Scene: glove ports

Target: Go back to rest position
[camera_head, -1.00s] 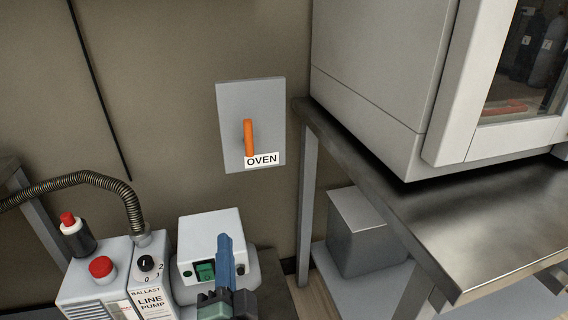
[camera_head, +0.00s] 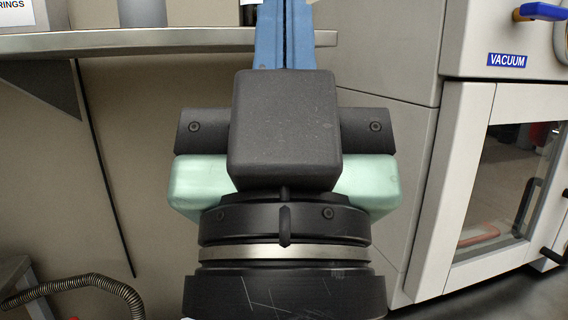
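My gripper (camera_head: 286,32) fills the middle of the head camera view, close to the camera and seen from behind. Its blue fingers point up and lie side by side with only a thin dark line between them. The fingertips run out past the top edge. No held object shows between the visible parts of the fingers. The dark gripper body and its pale green sides hide the wall behind.
A grey shelf (camera_head: 120,44) crosses the wall at upper left, behind my gripper. A large cabinet with a VACUUM label (camera_head: 507,60), a glass door and a blue handle (camera_head: 541,12) stands at right. A ribbed hose (camera_head: 75,284) shows at lower left.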

